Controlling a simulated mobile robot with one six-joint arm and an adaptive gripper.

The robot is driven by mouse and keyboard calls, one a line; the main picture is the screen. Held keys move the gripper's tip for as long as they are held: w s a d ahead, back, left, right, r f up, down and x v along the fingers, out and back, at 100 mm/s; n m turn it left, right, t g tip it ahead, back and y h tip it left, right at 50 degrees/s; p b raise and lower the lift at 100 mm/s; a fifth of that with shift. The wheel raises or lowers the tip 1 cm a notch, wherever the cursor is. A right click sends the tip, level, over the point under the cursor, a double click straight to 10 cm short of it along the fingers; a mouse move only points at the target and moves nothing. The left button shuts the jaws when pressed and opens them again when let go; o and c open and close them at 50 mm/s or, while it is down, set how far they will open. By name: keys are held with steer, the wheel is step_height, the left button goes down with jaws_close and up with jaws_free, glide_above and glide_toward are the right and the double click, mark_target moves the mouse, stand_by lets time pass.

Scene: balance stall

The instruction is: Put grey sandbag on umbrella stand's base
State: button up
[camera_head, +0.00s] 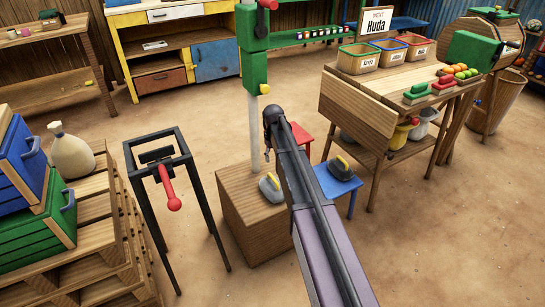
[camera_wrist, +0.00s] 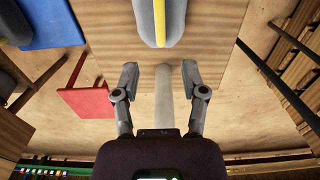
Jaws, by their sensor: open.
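A grey bag with a yellow strip (camera_head: 270,188) lies on top of a wooden box (camera_head: 258,232); it also shows at the top of the wrist view (camera_wrist: 160,20). A darker grey bag with a yellow strip (camera_head: 342,168) lies on a blue stool (camera_head: 338,186). A pale post (camera_head: 256,122) with a green block rises behind the wooden box; I cannot tell whether it belongs to the umbrella stand, and its foot is hidden. My gripper (camera_wrist: 160,72) is open and empty, apart from the grey bag. In the head view my arm partly hides it.
A beige sack (camera_head: 72,156) and crates (camera_head: 40,225) stand on pallets at left. A black metal frame with a red handle (camera_head: 172,195) stands left of the box. A red stool (camera_head: 302,134) is behind my arm. A wooden stall table (camera_head: 355,112) stands at right.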

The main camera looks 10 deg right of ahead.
steer(key=shift+s, duration=0.1)
steer(key=s+m, duration=0.3)
steer(key=s, duration=2.5)
steer(key=shift+s+a+m, duration=0.2)
steer(key=shift+s+m, duration=0.1)
stand_by(0.4)
